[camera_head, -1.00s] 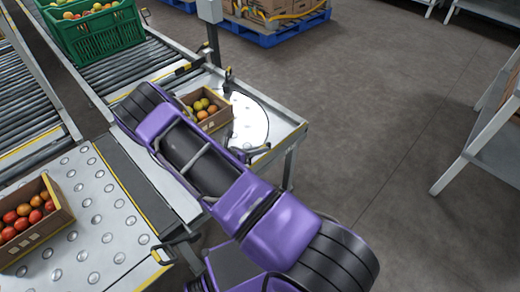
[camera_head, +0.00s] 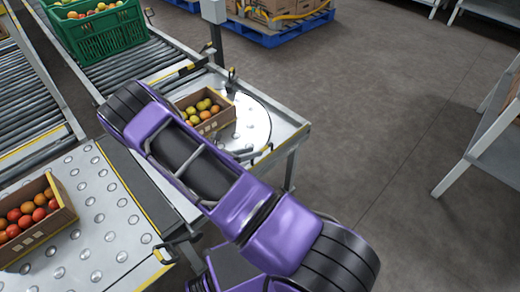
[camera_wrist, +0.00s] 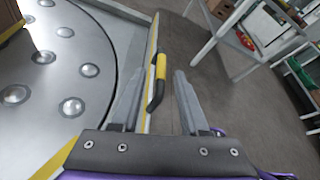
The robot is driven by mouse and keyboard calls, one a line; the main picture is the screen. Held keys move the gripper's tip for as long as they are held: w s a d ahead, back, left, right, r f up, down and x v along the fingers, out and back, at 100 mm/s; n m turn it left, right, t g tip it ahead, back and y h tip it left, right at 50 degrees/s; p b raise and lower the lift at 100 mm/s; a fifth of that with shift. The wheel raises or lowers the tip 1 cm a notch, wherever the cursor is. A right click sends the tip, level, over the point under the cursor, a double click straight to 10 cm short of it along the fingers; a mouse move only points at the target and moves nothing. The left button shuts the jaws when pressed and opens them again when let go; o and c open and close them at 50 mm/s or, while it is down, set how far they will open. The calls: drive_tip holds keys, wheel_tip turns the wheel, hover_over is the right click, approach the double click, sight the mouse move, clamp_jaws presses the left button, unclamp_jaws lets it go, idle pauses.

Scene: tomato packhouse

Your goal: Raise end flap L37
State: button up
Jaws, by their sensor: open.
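A yellow-and-black handle (camera_wrist: 157,80) sits at the yellow-striped edge of a steel table in the wrist view. My gripper (camera_wrist: 160,74) is open, with one finger on each side of the handle and nothing clamped. I cannot tell whether the fingers touch it.
A round ball-studded plate (camera_head: 250,125) holds a carton of tomatoes (camera_head: 212,131) at its left. Another tomato carton (camera_head: 67,219) stands on the left ball table (camera_head: 105,235). A green crate (camera_head: 110,48) is on the rollers. Open floor lies right, before a grey rack (camera_head: 465,160).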

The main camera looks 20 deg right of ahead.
drive_tip(key=v, duration=1.2)
drive_tip(key=shift+p, duration=0.4)
drive_tip(key=shift+a, duration=0.1)
